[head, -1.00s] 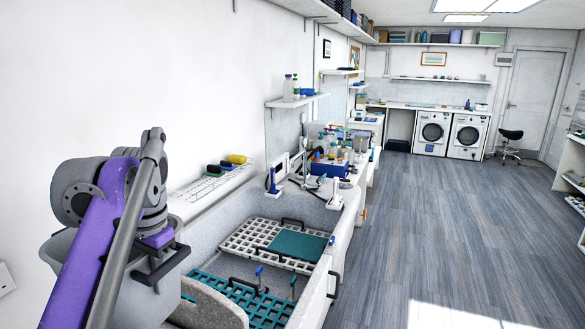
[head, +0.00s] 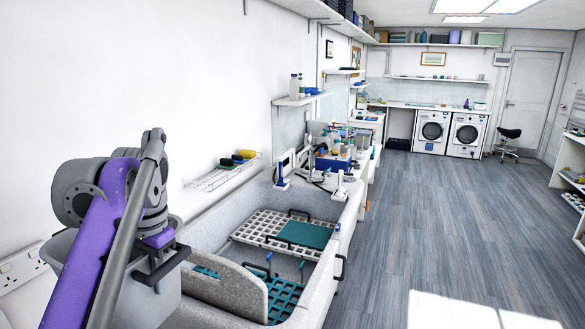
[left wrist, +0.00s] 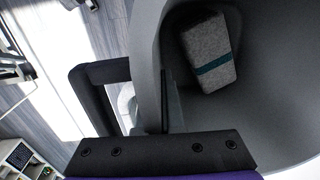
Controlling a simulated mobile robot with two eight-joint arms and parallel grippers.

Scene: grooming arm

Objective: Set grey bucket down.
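The grey bucket (head: 150,302) hangs at my left gripper (head: 162,264) at the lower left of the head view, beside the near end of the grey tub. My purple and grey arm hides part of it. In the left wrist view, the bucket's wall (left wrist: 150,50) stands at the black gripper fingers, which appear closed on its rim. A grey block with a teal stripe (left wrist: 208,52) lies inside the bucket. The bucket's underside is hidden. My right gripper is not in view.
The grey tub (head: 225,282) holds a white grate (head: 262,228) and teal grating (head: 285,298). A cluttered counter (head: 345,165) continues beyond it. A wall socket (head: 20,268) is at far left. The wooden floor (head: 430,230) to the right is open.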

